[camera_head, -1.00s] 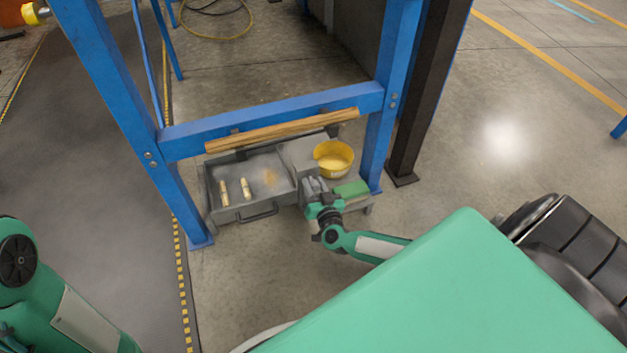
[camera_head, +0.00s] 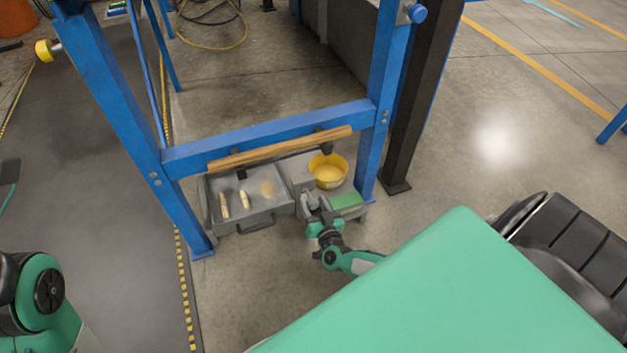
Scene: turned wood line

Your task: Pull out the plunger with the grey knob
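No plunger with a grey knob can be made out. A yellow knob (camera_head: 43,50) on a short shaft sticks out from the left blue post. A blue knob (camera_head: 418,13) sits at the top of the right blue post. My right gripper (camera_head: 313,201) is low, beside the grey drawer unit and left of a green block. It is well below both knobs, and its finger gap is too small to read.
A wooden rail (camera_head: 280,148) runs along the blue crossbar (camera_head: 265,137). Below it, an open grey drawer (camera_head: 264,221) holds two pale turned pieces. A yellow bowl (camera_head: 328,182) and a green block (camera_head: 346,201) sit right of it. A dark post (camera_head: 415,110) stands at right.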

